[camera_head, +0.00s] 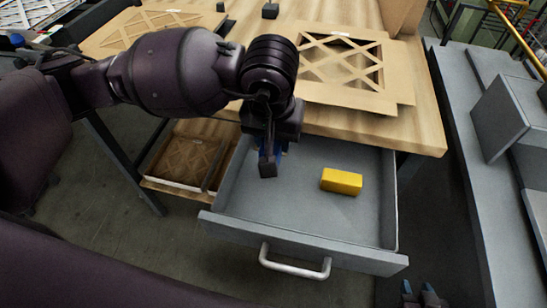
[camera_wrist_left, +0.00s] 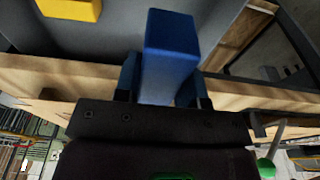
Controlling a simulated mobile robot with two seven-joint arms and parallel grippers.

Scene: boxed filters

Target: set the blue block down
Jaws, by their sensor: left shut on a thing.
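The blue block (camera_wrist_left: 170,45) is held between the two fingers of my left gripper (camera_wrist_left: 161,85) in the left wrist view. In the head view my left gripper (camera_head: 270,160) points down into the open grey drawer (camera_head: 300,222), and only a sliver of the blue block (camera_head: 284,147) shows behind it. I cannot tell whether the block touches the drawer floor. My right gripper (camera_head: 419,288) shows at the bottom edge of the head view, right of the drawer, with its fingertips apart and nothing seen between them.
A yellow block (camera_head: 341,181) lies in the drawer, right of my left gripper. The drawer floor in front of it is clear. The wooden table (camera_head: 425,125) above bears cardboard-framed filters (camera_head: 345,70). A grey bench (camera_head: 455,100) stands at the right.

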